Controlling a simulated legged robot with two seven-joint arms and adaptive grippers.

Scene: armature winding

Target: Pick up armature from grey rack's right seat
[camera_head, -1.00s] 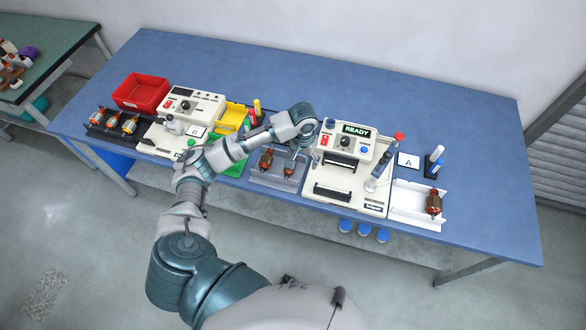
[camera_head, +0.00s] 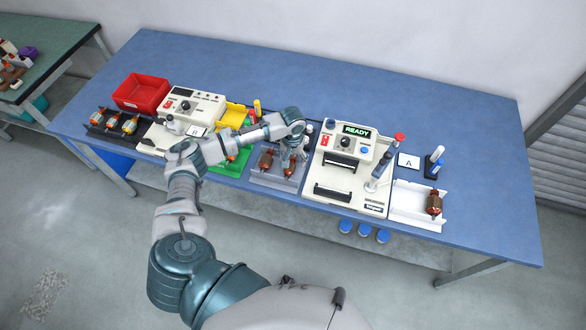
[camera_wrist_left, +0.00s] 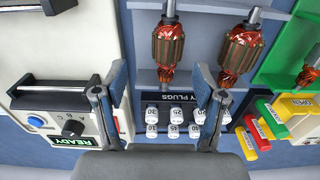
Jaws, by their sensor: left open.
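The grey rack (camera_head: 257,178) holds two copper-wound armatures side by side. The right-seat armature (camera_head: 289,165) is partly covered by my left gripper (camera_head: 294,152) in the head view. The other armature (camera_head: 266,160) lies in the left seat. In the left wrist view, turned about, the right-seat armature (camera_wrist_left: 168,45) is on the left and the other (camera_wrist_left: 240,48) on the right. My left gripper (camera_wrist_left: 160,78) is open and empty there. Its fingers are spread to either side of the right-seat armature's lower end, with no contact visible. My right gripper is not in view.
Right of the rack stands the machine with the READY display (camera_head: 357,130). A white tray (camera_head: 410,212) with an armature is farther right. Left are a green tray (camera_head: 229,167), a yellow bin (camera_head: 233,114) and another machine (camera_head: 187,105). Number-marked plugs (camera_wrist_left: 175,115) stand behind the rack.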

